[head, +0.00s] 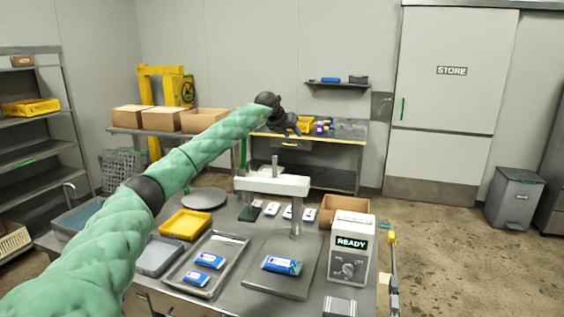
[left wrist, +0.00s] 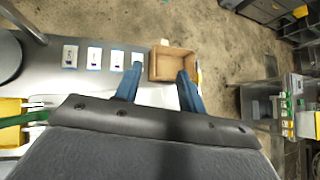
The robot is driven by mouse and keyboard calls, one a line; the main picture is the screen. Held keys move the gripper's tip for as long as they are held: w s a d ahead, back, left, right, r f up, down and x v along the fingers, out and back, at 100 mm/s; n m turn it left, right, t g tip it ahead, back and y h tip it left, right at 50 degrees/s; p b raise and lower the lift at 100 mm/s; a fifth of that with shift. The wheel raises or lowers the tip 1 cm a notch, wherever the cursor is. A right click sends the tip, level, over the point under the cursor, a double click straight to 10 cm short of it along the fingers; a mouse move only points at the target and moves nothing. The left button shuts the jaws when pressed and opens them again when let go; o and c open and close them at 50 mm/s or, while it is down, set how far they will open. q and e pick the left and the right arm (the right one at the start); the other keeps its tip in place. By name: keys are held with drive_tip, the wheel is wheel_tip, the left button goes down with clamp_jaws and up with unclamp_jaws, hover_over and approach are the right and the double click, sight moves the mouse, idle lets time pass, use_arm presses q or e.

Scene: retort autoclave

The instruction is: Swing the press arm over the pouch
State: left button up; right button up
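The white press arm (head: 262,184) is a horizontal bar on a grey post (head: 297,220). It points left from the post, behind the pouch and not above it. The blue and white pouch (head: 282,265) lies flat on a grey plate (head: 258,284) in front of the post. My left gripper (head: 288,122) is at the end of the green-sleeved arm, higher in the picture than the press arm and seemingly apart from it. In the left wrist view its blue fingers (left wrist: 157,86) are spread with nothing gripped. A white surface shows below them, partly hidden. My right gripper is not visible.
A box marked READY (head: 350,250) stands right of the plate. A tray with two pouches (head: 194,280) and a yellow bin (head: 185,224) are at left. White cards (head: 288,212) and an open cardboard box (head: 343,206) lie behind; the box also shows in the left wrist view (left wrist: 172,62).

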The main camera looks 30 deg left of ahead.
sight(275, 162)
use_arm(q)
drive_tip(key=s+a+f+g+y, duration=0.1)
drive_tip(key=s, duration=0.1)
drive_tip(key=s+a+f+n+g, duration=0.1)
drive_tip(key=s+f+g, duration=0.1)
drive_tip(key=s+a+f+g+y, duration=0.1)
drive_tip(key=s+a+g, duration=0.1)
drive_tip(key=s, duration=0.1)
drive_tip(key=shift+f+n+y, duration=0.25)
drive_tip(key=shift+n+y, duration=0.05)
drive_tip(key=shift+n, duration=0.1)
drive_tip(key=shift+f, duration=0.15)
drive_tip(key=shift+w+a+f+p, duration=0.1)
drive_tip(key=shift+w+f+p, duration=0.2)
drive_tip(key=shift+f+p, duration=0.2)
drive_tip(key=shift+p+x, duration=1.45)
drive_tip(key=shift+x, duration=1.85)
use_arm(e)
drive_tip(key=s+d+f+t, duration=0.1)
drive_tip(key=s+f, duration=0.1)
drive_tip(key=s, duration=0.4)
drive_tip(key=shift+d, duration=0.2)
use_arm(q)
drive_tip(key=shift+s+f, duration=0.1)
drive_tip(key=shift+s, duration=0.1)
clamp_jaws()
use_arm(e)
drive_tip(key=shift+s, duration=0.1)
